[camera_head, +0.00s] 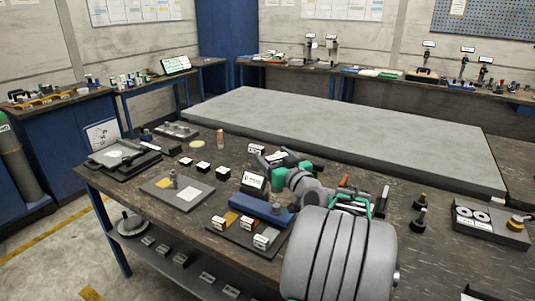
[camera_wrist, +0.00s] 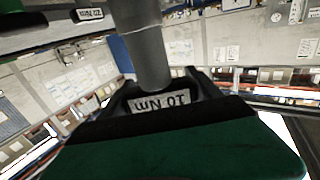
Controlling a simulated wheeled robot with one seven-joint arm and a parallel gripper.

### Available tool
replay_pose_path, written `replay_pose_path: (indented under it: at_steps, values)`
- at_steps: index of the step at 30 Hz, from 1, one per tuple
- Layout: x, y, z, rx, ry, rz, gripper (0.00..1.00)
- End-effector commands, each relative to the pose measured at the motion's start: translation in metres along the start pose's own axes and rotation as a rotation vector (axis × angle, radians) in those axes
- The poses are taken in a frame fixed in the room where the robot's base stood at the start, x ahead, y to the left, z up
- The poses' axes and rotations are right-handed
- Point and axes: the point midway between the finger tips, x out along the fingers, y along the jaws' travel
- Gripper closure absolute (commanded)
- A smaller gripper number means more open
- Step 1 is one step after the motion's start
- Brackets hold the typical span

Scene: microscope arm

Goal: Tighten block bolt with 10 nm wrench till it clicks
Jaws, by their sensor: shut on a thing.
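My gripper (camera_head: 277,160) is at the middle of the bench in the head view, small and partly hidden by my own arm. In the wrist view my gripper (camera_wrist: 155,98) is shut on the 10 Nm wrench. The wrench's working end is not clearly visible.
A label reading "20 NM" (camera_wrist: 90,15) shows at the wrist view's upper left. Near my arm are a blue block (camera_head: 262,211) and a small sign (camera_head: 253,181). Several small black blocks (camera_head: 203,166) lie left of it. A large grey slab (camera_head: 340,130) lies behind.

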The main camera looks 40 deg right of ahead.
Motion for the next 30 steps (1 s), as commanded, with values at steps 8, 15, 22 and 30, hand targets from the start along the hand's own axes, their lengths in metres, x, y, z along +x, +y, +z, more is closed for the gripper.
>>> replay_pose_path:
  at_steps: [8,15,22,30]
  values:
    - [0.0,-0.001,-0.001,-0.002,0.005,-0.002,0.97]
    - [-0.002,0.0,0.011,-0.001,0.008,0.0,0.97]
    - [-0.002,0.0,0.035,-0.001,0.008,0.0,0.97]
    - [-0.002,0.0,0.049,-0.001,0.008,0.0,0.97]
